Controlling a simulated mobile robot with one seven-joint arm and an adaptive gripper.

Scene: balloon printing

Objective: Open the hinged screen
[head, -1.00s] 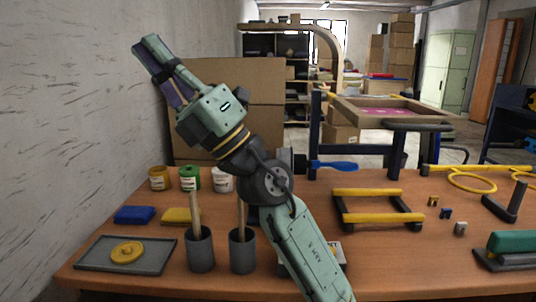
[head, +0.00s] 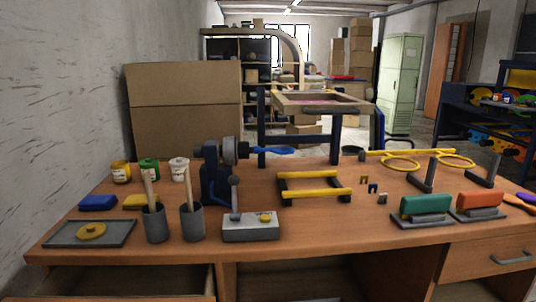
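The screen is a wooden frame (head: 325,110) with a pinkish mesh inside. My gripper and arm are not in view.
The wooden workbench (head: 300,245) spans the foreground. A large cardboard panel (head: 185,110) stands behind left.

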